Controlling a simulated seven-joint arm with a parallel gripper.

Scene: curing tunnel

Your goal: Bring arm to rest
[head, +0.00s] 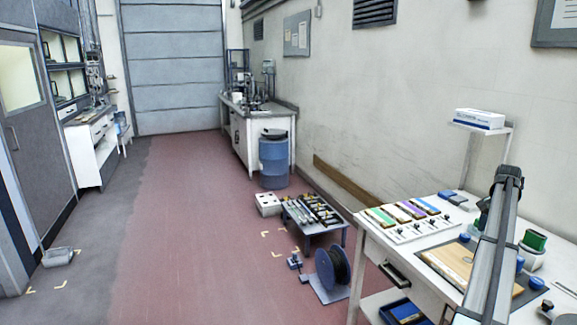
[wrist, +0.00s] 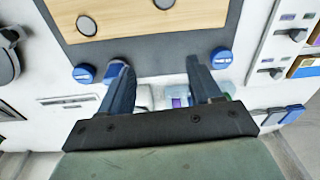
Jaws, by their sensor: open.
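My gripper (wrist: 160,70) shows in the wrist view with its two blue-grey fingers spread apart and nothing between them. A blue knob (wrist: 84,74) is beside the left finger and another blue knob (wrist: 221,58) is just beyond the right one. In the head view my arm rises over the white workbench (head: 372,237) at the right, in front of the wooden board (head: 450,262). My fingers cannot be made out clearly there.
Coloured strips (head: 397,212) lie in a row on the bench's left part. A green-topped device (head: 534,242) stands right of my arm. A shelf with a white box (head: 480,118) is above the bench's back. A cable reel (head: 333,268) and low table stand left; open floor lies beyond.

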